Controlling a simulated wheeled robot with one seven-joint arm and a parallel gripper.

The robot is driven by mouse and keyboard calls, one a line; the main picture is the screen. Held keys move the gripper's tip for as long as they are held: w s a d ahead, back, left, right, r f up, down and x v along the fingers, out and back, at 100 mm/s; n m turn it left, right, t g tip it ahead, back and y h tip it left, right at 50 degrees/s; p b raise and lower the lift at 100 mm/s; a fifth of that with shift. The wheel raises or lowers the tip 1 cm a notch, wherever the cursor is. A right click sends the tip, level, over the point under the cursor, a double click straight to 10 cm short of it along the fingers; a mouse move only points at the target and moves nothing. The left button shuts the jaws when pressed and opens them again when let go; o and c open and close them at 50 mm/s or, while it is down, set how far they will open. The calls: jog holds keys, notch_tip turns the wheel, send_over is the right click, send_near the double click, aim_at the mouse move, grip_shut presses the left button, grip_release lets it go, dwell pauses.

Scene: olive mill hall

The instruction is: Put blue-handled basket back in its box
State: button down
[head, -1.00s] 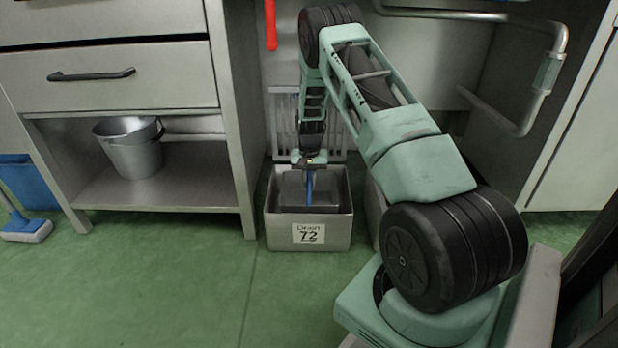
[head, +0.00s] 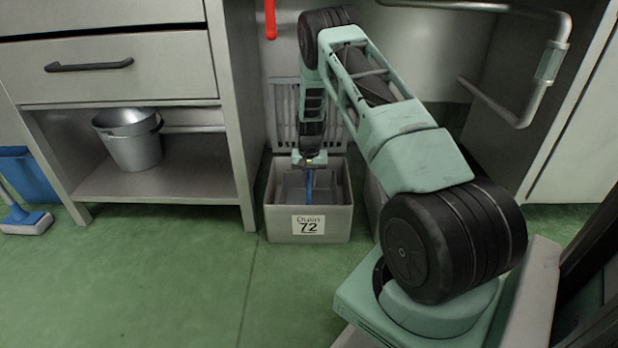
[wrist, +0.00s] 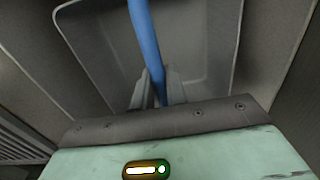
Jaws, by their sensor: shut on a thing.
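The box (head: 335,226) is a grey bin on the floor with a white label reading 72. The grey basket (wrist: 100,45) fills much of the wrist view, and its blue handle (wrist: 147,45) runs up between my fingers. In the head view the blue handle (head: 309,184) stands inside the box outline. My gripper (head: 310,164) is above the box, shut on the handle; its fingertips also show in the wrist view (wrist: 157,88). The basket sits low within the box walls. Whether it touches the box floor is hidden.
A drawer cabinet (head: 120,65) stands close at the left, with a metal bucket (head: 132,142) on its lower shelf. A slatted grey panel (head: 283,115) is behind the box. A bent metal rail (head: 545,75) is at the upper right. Green floor in front is clear.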

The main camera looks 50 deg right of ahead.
jog(key=shift+f, duration=0.65)
jog(key=c, duration=0.7)
grip_release()
jog(key=shift+f, duration=0.1)
notch_tip(320, 180, up, 10)
jog(key=p, duration=0.9)
